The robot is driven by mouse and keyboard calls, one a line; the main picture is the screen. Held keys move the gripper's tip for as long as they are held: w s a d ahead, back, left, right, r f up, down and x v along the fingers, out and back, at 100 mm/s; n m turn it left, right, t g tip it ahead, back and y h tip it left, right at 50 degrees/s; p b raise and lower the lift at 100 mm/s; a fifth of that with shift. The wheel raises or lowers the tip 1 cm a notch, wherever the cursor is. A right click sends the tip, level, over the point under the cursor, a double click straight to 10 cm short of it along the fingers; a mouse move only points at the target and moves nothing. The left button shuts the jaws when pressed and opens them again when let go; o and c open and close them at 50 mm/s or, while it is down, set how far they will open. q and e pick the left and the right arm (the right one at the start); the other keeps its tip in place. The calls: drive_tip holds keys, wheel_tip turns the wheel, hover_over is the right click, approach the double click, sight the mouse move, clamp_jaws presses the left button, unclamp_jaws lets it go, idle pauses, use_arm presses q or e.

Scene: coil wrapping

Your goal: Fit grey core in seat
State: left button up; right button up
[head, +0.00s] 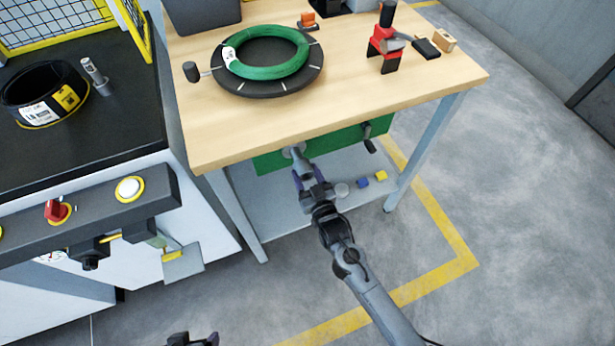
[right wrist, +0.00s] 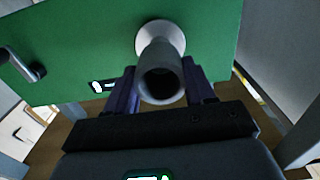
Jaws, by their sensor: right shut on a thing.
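My right gripper (head: 312,186) is shut on the grey core (head: 299,163), a hollow tube, in front of the green panel under the table's front edge. In the right wrist view the core (right wrist: 161,75) shows its dark open end towards the camera, between the purple fingers. Its far end meets a pale round seat (right wrist: 161,30) on the green panel. I cannot tell how deep it sits. The seat (head: 293,150) is small and partly hidden in the head view. My left gripper (head: 194,341) is cut off at the bottom edge; its jaws are unclear.
The green panel (head: 335,140) carries a black crank handle (head: 368,145) to the right. A lower shelf (head: 280,205) holds a blue block (head: 362,183) and a yellow block (head: 381,175). On the wooden table (head: 235,130), a green coil (head: 265,66) lies on a dark disc.

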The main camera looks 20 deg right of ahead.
sight(300, 163)
drive_tip(key=shift+w, duration=0.45)
drive_tip(key=shift+w+b, duration=0.35)
drive_tip(key=shift+w, duration=0.35)
drive_tip(key=shift+w+b, duration=0.35)
drive_tip(key=shift+w, duration=0.5)
drive_tip(key=shift+w, duration=0.5)
drive_tip(key=o, duration=1.1)
drive_tip(key=s+p, duration=0.4)
drive_tip(key=s, duration=0.7)
drive_tip(key=shift+p, duration=0.3)
